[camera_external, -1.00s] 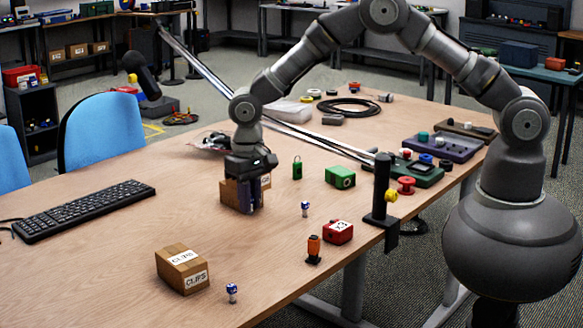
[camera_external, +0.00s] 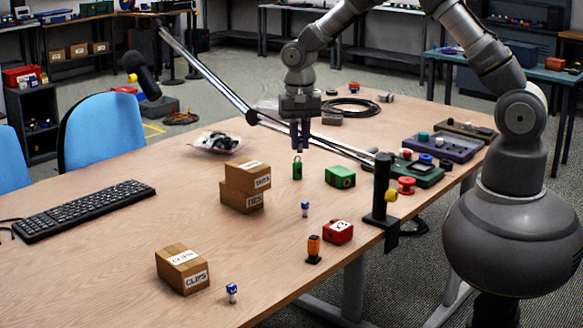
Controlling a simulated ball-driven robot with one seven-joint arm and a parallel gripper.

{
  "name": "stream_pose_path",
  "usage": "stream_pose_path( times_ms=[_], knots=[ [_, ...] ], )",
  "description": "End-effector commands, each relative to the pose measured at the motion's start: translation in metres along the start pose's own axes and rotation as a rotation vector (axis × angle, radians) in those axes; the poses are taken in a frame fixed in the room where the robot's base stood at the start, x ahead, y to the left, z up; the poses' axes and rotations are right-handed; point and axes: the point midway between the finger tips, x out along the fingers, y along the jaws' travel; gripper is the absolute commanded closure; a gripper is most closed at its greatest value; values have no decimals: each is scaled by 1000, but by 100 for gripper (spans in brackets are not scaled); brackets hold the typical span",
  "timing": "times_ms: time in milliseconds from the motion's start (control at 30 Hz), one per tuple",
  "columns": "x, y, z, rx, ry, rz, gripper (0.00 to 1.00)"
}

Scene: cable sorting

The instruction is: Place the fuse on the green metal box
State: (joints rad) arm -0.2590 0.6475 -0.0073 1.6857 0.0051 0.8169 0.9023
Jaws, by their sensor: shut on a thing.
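My gripper (camera_external: 300,141) is in the air over the far middle of the table, fingers pointing down. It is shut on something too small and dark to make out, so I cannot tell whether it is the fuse. The green metal box (camera_external: 340,177) sits on the table to the right of and below my gripper in the picture. A small blue-and-white cylinder (camera_external: 305,209) stands in front of the green box. A similar one (camera_external: 232,292) stands near the front edge. Either could be a fuse; I cannot tell.
A lamp's long metal arm (camera_external: 215,88) slants across, close to my gripper in the picture; its post (camera_external: 381,190) stands at the right edge. A green padlock (camera_external: 297,169), two stacked cartons (camera_external: 246,187) and a red box (camera_external: 338,232) stand nearby.

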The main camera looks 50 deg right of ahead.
Motion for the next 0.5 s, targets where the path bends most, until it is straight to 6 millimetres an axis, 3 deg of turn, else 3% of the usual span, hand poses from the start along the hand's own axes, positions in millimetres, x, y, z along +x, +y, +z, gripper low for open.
stream_pose_path(
  times_ms=[100,200,300,500],
  knots=[
    [-3,69,-38,241,-2,0,100],
    [-2,120,-58,422,-2,-2,100],
    [-2,161,-68,569,-1,-4,100],
    [-2,218,-75,772,-1,-7,100]
  ],
)
